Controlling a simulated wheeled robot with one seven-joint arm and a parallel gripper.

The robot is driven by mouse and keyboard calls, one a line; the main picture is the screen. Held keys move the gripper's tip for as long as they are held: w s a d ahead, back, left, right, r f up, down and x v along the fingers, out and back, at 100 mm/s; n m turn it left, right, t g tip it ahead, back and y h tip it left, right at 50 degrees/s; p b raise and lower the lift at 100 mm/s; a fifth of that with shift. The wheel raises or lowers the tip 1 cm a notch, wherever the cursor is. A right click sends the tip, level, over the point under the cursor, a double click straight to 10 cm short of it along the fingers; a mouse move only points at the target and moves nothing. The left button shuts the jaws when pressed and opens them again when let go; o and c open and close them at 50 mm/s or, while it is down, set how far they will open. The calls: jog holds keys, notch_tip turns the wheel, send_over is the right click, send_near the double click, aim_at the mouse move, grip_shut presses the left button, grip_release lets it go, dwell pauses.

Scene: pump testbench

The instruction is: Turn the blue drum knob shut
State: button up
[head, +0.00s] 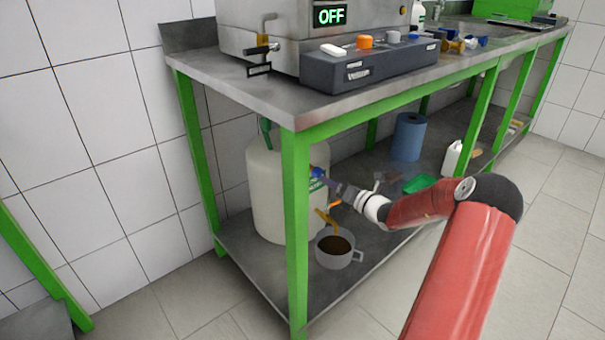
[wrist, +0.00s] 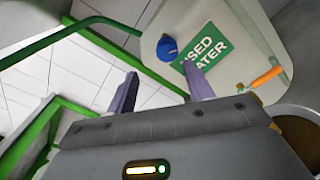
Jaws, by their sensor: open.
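The blue drum knob (wrist: 168,48) sits on the pale drum (wrist: 225,20), beside its green "USED WATER" label (wrist: 207,50). In the head view, the knob (head: 316,172) is partly hidden behind the green table leg and my gripper. My gripper (wrist: 161,76) is open and empty. Its fingertips point at the drum, and the knob shows just beyond them, between the two in the wrist view. The drum (head: 262,195) stands on the lower shelf. An orange spout (head: 325,217) sits low on it, with brown liquid running into a grey pot (head: 335,262).
A green table leg (head: 296,230) stands close in front of the drum. The steel tabletop (head: 290,105) is above my forearm. A blue roll (head: 408,137), a green dustpan (head: 419,183) and a white bottle (head: 452,158) are farther back on the shelf.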

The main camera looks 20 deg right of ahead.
aim_at(319, 174)
jog(key=shift+m, duration=0.6)
jog(key=x, duration=0.5)
jog(key=d+x, duration=0.1)
jog(key=x, duration=0.1)
jog(key=shift+w+f, duration=0.2)
jog(key=shift+w, duration=0.35)
jog(key=shift+c, duration=0.3)
jog(key=c, duration=0.9)
